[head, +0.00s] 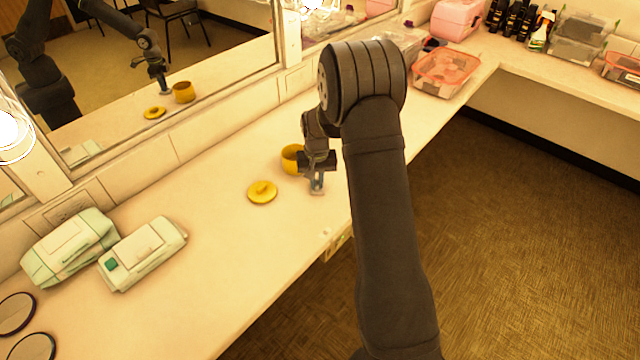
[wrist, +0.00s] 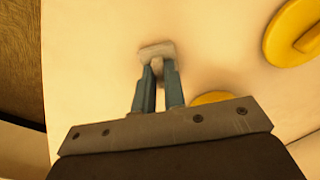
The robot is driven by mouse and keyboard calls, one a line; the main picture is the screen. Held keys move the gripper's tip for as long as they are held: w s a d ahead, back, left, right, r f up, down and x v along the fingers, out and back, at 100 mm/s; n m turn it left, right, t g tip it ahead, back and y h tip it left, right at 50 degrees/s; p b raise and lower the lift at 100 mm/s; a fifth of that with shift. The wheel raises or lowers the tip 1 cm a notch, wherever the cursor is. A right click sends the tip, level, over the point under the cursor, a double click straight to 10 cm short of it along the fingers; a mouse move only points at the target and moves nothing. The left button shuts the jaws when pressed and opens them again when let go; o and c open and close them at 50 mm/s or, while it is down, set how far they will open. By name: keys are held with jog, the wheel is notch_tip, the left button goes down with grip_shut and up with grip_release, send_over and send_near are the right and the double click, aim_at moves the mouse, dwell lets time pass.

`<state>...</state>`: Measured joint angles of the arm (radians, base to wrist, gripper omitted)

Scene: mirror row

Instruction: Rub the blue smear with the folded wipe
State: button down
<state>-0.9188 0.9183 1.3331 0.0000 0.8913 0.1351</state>
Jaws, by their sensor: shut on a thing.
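My gripper (head: 317,188) points down over the counter, close to its front edge. In the wrist view its two blue fingers (wrist: 158,82) are shut on the folded wipe (wrist: 157,50), a small whitish pad at their tips. The wipe is at or just above the counter; I cannot tell if it touches. I see no blue smear in either view; the gripper and wipe may cover it.
A yellow pot (head: 290,160) stands just behind my gripper, and its yellow lid (head: 262,192) lies to the left; the lid also shows in the wrist view (wrist: 292,35). Wipe packs (head: 143,254) lie at left. A mirror (head: 215,60) stands behind.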

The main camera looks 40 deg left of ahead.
jog(key=shift+a, duration=2.4)
notch_tip(320, 180, up, 8)
jog(key=w+d+f, duration=0.1)
jog(key=w+d, duration=0.2)
jog(key=d, duration=0.1)
jog(key=w+d+f+m, duration=0.1)
jog(key=w+d, duration=0.2)
jog(key=d, duration=0.1)
jog(key=w+d+f+m, duration=0.1)
jog(key=w+d, duration=0.2)
jog(key=d, duration=0.2)
jog(key=shift+w+d, duration=0.1)
jog(key=shift+w, duration=0.05)
jog(key=d+f+m, duration=0.2)
jog(key=d, duration=1.1)
jog(key=w+d+f+m, duration=0.1)
jog(key=d+f+m, duration=0.1)
jog(key=d, duration=1.1)
jog(key=w+d+f+m, duration=0.1)
jog(key=d+f+m, duration=0.1)
jog(key=d, duration=1.2)
jog(key=shift+w+f+m, duration=0.25)
jog(key=shift+f+m, duration=0.1)
jog(key=shift+m, duration=0.15)
